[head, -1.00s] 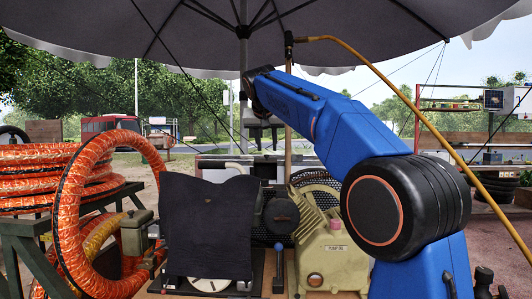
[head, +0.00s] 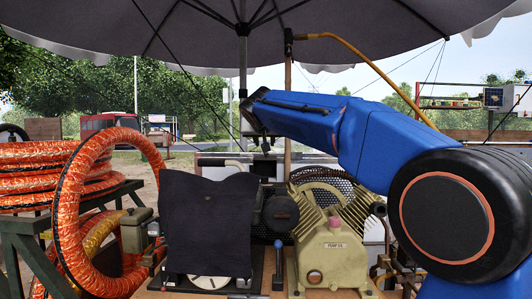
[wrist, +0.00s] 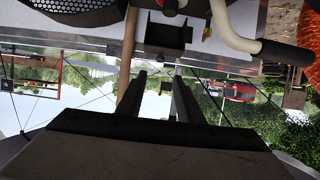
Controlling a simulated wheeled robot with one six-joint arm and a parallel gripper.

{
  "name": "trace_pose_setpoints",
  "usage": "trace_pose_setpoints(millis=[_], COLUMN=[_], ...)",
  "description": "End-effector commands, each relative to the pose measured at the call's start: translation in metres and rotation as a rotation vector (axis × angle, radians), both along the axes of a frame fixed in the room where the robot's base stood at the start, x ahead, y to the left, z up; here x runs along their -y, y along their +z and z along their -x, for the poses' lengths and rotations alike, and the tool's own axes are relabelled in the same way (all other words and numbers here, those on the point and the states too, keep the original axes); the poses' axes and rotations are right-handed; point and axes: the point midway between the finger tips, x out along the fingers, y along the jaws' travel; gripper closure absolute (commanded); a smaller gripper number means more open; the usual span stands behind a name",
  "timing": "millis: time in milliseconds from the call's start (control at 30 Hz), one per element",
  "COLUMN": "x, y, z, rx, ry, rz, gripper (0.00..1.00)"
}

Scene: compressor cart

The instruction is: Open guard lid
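The guard is probably the dark perforated mesh cover (head: 345,188) behind the cream pump; it appears down. Part of the mesh also shows at the top left of the wrist view (wrist: 82,10). I cannot tell which part is the lid's handle. A black bracket (wrist: 166,36) on a grey panel is ahead of the fingers in the wrist view. My gripper (head: 264,148) hangs above and behind the cart's middle. In the wrist view its two fingers (wrist: 158,92) are apart with nothing between them. They appear clear of the bracket.
The cream pump (head: 330,250) stands at the cart's front right. A black cloth (head: 208,228) hangs left of it, above a pale disc (head: 209,282). Orange hoses (head: 75,190) are at the left. A wooden pole (head: 288,105) and the umbrella (head: 250,30) are close to my arm.

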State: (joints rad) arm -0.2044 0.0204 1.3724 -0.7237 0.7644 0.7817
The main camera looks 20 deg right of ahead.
Motion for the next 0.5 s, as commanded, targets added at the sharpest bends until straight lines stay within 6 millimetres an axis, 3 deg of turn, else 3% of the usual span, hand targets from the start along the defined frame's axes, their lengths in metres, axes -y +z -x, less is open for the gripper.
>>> trace_pose_setpoints(millis=[500], x=[0.026], y=[-0.035], z=[-0.08], rx=[-0.001], ry=[0.0], rz=[-0.001], gripper=[0.67])
